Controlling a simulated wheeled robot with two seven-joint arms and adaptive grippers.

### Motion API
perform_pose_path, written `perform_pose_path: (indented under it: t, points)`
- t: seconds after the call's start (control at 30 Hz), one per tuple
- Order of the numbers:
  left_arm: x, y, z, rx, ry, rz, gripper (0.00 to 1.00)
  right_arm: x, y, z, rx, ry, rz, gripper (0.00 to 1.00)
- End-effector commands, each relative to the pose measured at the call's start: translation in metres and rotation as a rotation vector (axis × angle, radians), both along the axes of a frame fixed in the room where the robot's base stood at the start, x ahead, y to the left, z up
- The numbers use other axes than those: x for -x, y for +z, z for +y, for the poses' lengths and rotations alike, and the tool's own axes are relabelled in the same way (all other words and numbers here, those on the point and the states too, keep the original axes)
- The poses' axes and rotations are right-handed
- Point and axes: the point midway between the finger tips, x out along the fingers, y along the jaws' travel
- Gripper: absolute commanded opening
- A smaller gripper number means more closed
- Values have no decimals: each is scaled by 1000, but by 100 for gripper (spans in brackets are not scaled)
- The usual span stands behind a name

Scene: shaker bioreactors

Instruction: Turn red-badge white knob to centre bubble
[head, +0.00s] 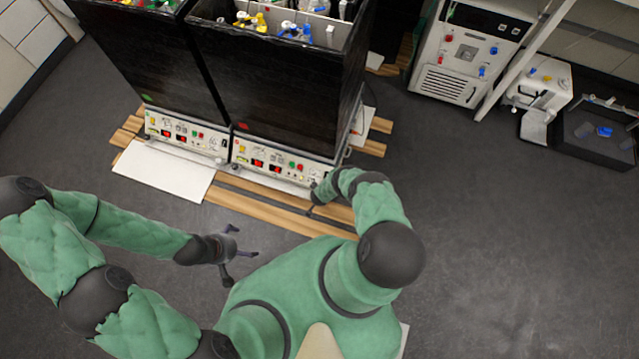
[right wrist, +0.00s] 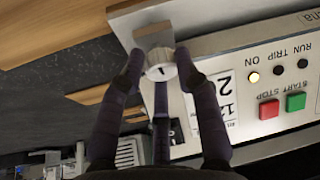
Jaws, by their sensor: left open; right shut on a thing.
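The white knob (right wrist: 160,72) shows in the right wrist view, with a dark mark on its face, against a grey bracket at the end of the control panel. My right gripper (right wrist: 160,62) has its dark fingers closed around it. In the head view the right gripper (head: 315,195) is at the right end of the right shaker's panel; the knob is hidden there. That black shaker (head: 280,95) bears a red badge (head: 243,126). My left gripper (head: 235,258) is open and empty above the floor. I cannot make out the bubble.
A second black shaker with a green badge (head: 147,97) stands to the left. The panel has a green button (right wrist: 296,102) and a red button (right wrist: 269,109) near my right gripper. Wooden slats (head: 265,205) and a white sheet (head: 165,172) lie in front.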

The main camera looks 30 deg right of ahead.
Motion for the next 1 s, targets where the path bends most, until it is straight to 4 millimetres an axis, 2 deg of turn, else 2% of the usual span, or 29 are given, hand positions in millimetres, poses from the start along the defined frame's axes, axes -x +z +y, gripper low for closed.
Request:
perform_pose_path:
  t: [0.4,1.0]
  points:
    - [0,0,0,0,0,0,100,-1,1,-1,0,349,-1,1]
    - [0,0,0,0,0,0,100,-2,1,-2,0,650,-2,1]
